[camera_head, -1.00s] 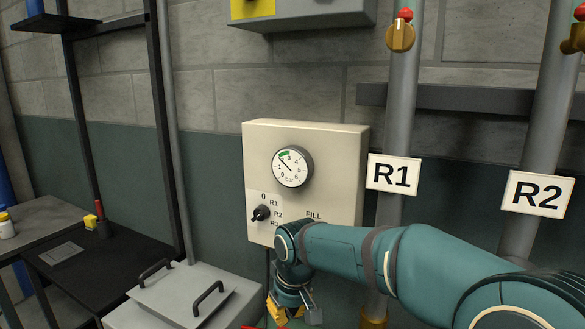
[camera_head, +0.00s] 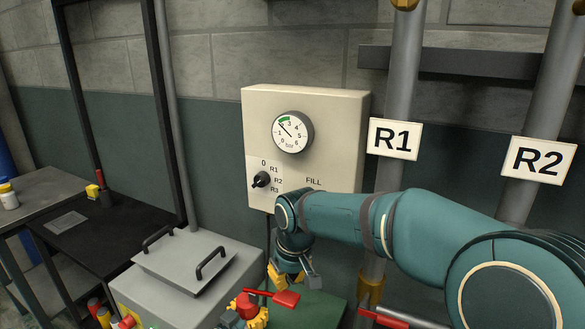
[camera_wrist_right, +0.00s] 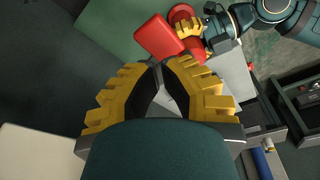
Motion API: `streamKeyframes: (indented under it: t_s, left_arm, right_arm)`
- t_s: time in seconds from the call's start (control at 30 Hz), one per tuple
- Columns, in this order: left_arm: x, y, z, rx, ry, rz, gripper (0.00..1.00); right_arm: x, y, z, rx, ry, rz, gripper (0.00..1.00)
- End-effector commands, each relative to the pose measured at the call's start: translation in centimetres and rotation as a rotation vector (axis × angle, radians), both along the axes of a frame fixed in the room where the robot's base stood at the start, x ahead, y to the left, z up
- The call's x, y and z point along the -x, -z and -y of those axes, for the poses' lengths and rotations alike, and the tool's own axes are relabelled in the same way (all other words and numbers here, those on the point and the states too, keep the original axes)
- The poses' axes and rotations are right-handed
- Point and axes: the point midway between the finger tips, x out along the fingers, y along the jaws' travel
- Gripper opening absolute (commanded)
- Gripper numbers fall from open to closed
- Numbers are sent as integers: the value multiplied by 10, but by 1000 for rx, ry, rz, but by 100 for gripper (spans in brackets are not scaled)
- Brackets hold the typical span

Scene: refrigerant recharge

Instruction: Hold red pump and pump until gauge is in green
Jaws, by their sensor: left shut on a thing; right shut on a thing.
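The round gauge (camera_head: 293,131) is on the beige panel box (camera_head: 345,130). Its green band is near the top left of the dial; the thin needle points up-left, near the band's lower end, and its exact reading is hard to tell. My left gripper (camera_head: 254,316) is low in the head view, shut around the red pump (camera_head: 246,303); the wrist view also shows it (camera_wrist_right: 190,27). My right gripper (camera_head: 287,277) is above the red paddle-like handle (camera_head: 287,299). In the right wrist view its fingertips (camera_wrist_right: 160,68) close at the handle's near end; the contact is partly hidden.
A black selector knob (camera_head: 261,180) is below the gauge. Pipes labelled R1 (camera_head: 394,140) and R2 (camera_head: 537,160) stand to the right. A grey lidded box (camera_head: 185,262) and a black table (camera_head: 85,218) are at left. A green surface (camera_head: 320,308) lies below the handle.

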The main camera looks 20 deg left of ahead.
Motion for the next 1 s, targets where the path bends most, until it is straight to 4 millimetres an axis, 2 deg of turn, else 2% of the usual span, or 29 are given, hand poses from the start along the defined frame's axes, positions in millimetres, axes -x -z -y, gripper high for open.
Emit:
streamKeyframes:
  t_s: [0.1,0.3,1.0]
  left_arm:
    - [0,0,0,0,0,1,1]
    - [0,0,0,0,0,1,1]
    - [0,0,0,0,0,1,1]
  right_arm:
    - [0,11,0,2,0,-1,0]
    - [0,19,0,1,1,-1,0]
    - [0,20,0,1,0,-1,0]
